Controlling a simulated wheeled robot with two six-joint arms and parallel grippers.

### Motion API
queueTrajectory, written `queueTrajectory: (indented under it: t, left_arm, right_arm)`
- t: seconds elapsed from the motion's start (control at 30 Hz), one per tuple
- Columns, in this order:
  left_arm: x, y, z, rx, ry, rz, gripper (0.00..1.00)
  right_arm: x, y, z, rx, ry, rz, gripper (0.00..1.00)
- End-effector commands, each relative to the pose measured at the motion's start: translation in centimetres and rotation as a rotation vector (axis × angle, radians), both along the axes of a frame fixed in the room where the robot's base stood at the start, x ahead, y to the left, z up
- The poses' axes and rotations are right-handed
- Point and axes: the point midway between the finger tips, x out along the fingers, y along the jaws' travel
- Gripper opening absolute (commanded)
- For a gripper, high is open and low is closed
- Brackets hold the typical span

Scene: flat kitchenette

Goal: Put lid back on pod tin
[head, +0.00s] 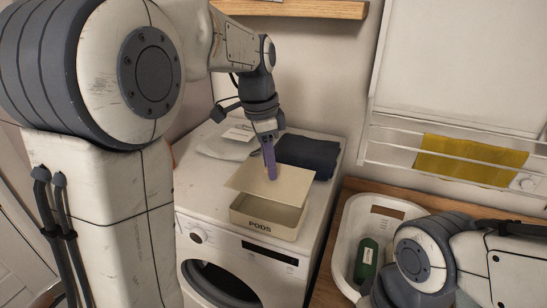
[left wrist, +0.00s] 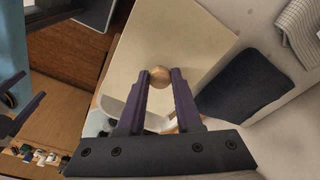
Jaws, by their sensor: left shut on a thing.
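The pod tin (head: 266,223) is a cream box marked PODS on top of the white washer. Its flat cream lid (head: 245,181) is above it, set off toward the left and back and not seated; part of the tin's open top shows. My left gripper (head: 270,176) points down at the lid. In the left wrist view its purple fingers are shut on the lid's round wooden knob (left wrist: 160,75), with the lid (left wrist: 165,38) spread out below. My right arm enters at lower right in the head view, its gripper hidden there. Dark finger-like parts, seemingly my right gripper (left wrist: 12,102), show at the left wrist view's edge.
A dark folded cloth (head: 308,156) lies close behind the tin, and a pale cloth (head: 226,142) lies to its left. A white basin (head: 341,247) with a green bottle (head: 367,260) stands on the wooden counter at right. A yellow cloth (head: 470,160) hangs on a wall rack.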

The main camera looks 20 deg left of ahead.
Motion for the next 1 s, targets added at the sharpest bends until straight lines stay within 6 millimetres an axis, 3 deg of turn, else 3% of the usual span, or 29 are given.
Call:
queueTrajectory:
  t: [0.57, 1.0]
  left_arm:
    - [0.0, -0.1, -4.2, 0.000, 0.000, -0.001, 0.00]
    - [0.1, -0.1, -5.6, 0.000, 0.000, -0.002, 0.00]
  right_arm:
    - [0.0, 0.0, -4.0, 0.000, 0.000, -0.004, 0.71]
    - [0.0, 0.0, -4.8, 0.000, 0.000, -0.003, 0.71]
